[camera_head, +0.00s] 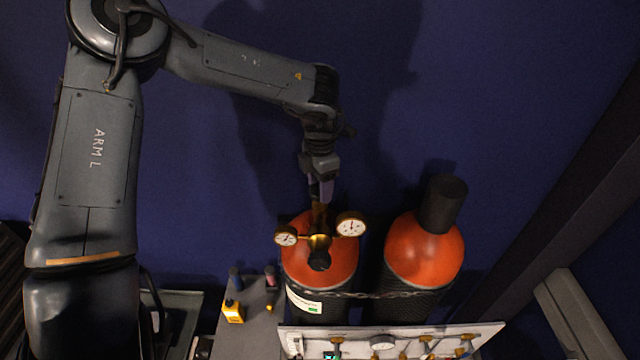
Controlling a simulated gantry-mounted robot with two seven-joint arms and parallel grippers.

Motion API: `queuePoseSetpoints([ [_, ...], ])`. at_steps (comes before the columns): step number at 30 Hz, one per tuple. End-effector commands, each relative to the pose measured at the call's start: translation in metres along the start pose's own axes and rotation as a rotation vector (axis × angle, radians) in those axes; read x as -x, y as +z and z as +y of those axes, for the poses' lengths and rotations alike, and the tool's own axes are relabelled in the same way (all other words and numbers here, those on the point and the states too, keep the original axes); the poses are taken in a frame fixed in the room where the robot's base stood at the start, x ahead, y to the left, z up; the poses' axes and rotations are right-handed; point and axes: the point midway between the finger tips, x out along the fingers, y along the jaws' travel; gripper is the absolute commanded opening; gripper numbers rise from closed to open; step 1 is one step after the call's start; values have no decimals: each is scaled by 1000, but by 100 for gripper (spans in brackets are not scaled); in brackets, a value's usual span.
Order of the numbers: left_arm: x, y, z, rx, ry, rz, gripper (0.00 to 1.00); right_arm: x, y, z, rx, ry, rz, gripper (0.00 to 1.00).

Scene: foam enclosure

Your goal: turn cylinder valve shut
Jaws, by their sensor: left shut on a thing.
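The orange-topped cylinder (336,272) stands upright at centre, with a brass valve and regulator (318,241) on top. Two round dial gauges (351,225) and (286,236) flank the valve. My left gripper (320,198) comes down from above and is shut on the top of the valve; the fingers hide the handle, so its angle cannot be told. My right gripper is out of view.
A second orange cylinder (424,250) with a black cap stands close on the right. A chain (375,295) crosses both cylinders. A white panel (400,338) with gauges and brass fittings is in front. The blue wall is behind.

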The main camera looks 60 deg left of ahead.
Motion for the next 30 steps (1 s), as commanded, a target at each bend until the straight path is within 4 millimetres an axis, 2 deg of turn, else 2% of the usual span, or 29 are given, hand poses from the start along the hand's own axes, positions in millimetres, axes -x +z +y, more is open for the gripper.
queuePoseSetpoints([
  [13,2,0,-1,-13,-2,0,26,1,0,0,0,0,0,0],
  [14,2,0,-1,-13,-2,0,60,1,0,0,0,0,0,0],
  [18,2,0,-1,-12,-2,0,81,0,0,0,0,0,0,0],
  [30,5,0,0,-11,0,-1,82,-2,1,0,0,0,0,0],
])
